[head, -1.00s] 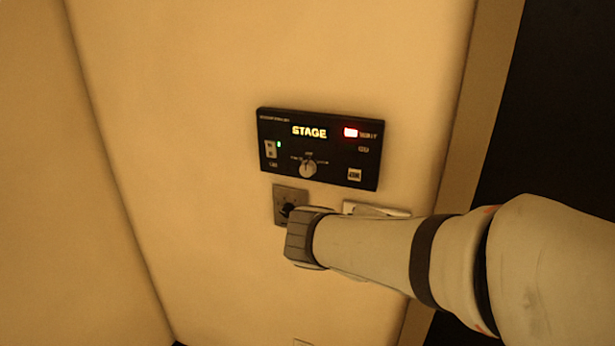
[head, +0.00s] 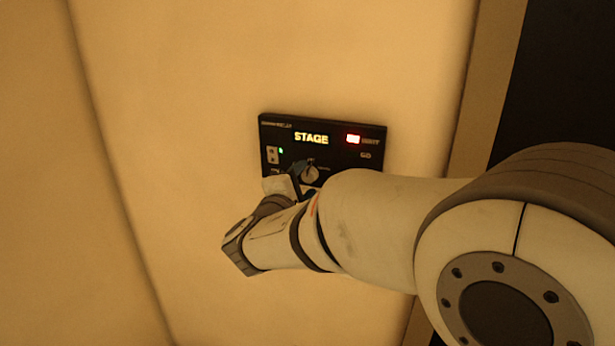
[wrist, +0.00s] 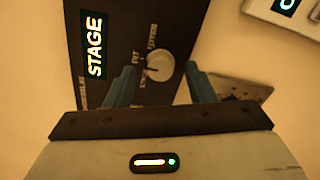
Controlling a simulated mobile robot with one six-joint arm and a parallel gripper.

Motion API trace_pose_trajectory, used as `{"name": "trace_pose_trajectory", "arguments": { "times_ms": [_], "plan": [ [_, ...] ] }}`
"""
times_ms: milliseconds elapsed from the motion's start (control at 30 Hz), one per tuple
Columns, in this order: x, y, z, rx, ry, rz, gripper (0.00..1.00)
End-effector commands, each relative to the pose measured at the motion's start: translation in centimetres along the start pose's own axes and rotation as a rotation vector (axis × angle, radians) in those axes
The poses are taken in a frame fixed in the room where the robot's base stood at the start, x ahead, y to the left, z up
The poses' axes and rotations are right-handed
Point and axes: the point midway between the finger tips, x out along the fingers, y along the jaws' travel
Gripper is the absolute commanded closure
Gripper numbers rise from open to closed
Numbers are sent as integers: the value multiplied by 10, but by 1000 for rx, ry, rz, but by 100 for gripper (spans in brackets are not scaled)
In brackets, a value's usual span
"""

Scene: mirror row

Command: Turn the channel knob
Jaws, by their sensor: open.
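The channel knob (head: 309,174) is a round, pale knob low in the middle of a black wall panel (head: 350,160) with a lit STAGE display (head: 311,139). In the wrist view the knob (wrist: 160,68) shows ahead of my gripper (wrist: 161,75), between the lines of its two blue fingers. The fingers are open, one on each side, with gaps to the knob. I cannot tell how far the tips are from the panel. In the head view my gripper (head: 300,172) is at the panel's lower edge, partly hidden by my wrist.
The wall left of the panel is bare.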

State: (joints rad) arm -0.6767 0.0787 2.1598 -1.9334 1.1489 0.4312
Motion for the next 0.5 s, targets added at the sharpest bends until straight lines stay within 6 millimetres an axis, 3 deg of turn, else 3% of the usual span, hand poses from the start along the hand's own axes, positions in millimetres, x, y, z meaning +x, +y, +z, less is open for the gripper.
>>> {"name": "trace_pose_trajectory", "arguments": {
  "times_ms": [367, 500],
  "plan": [
    [11, -1, 0, 1, 0, -1, 51],
    [11, -1, 1, 1, -1, -1, 60]
  ]
}}
